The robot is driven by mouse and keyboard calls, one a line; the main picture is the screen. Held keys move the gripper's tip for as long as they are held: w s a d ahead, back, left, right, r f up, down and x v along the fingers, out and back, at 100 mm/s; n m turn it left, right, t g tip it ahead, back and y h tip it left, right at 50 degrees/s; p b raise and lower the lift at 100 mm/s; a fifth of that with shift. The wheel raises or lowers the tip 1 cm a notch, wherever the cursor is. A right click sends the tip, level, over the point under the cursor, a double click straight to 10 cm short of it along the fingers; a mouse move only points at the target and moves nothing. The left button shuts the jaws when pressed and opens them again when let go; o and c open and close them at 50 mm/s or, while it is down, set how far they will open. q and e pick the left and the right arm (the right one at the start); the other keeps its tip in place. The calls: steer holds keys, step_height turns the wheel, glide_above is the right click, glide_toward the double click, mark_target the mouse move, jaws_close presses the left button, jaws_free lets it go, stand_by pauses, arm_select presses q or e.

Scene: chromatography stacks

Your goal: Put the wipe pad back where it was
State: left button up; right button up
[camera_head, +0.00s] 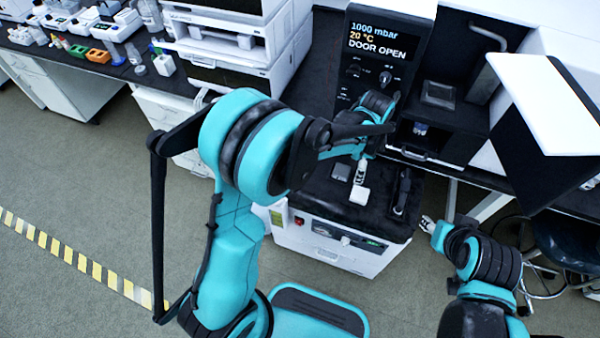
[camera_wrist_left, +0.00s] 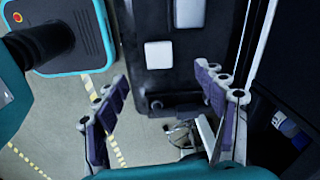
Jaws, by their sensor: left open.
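A white square pad (camera_head: 360,195), which looks like the wipe pad, lies flat on the black top of a white cart, near its front edge. It also shows in the left wrist view (camera_wrist_left: 159,56). A greyer square (camera_head: 341,172) lies on the same top, to its left and farther back; the left wrist view shows it at the top edge (camera_wrist_left: 190,12). My left gripper (camera_wrist_left: 162,75) is open and empty, above the cart top, with the white pad seen beyond and between its fingers. My right gripper (camera_head: 427,224) is right of the cart, apart from it; its fingers are too small to read.
A dark handled tool (camera_head: 402,190) lies at the right of the cart top (camera_head: 325,193). A stool (camera_head: 565,250) is at far right.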

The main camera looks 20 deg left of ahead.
arm_select(q)
steer(key=s+a+r+n+t, duration=0.3)
steer(key=s+a+r+n, duration=0.45)
steer(key=r, duration=0.35)
steer(key=s+a+r+n+t, duration=0.1)
steer(key=s+a+n+t, duration=0.2)
steer(key=s+a+n, duration=0.4)
steer(key=s+n, duration=0.2)
steer(key=s, duration=0.2)
steer(key=shift+a+r+t, duration=0.25)
steer(key=shift+r+t, duration=0.05)
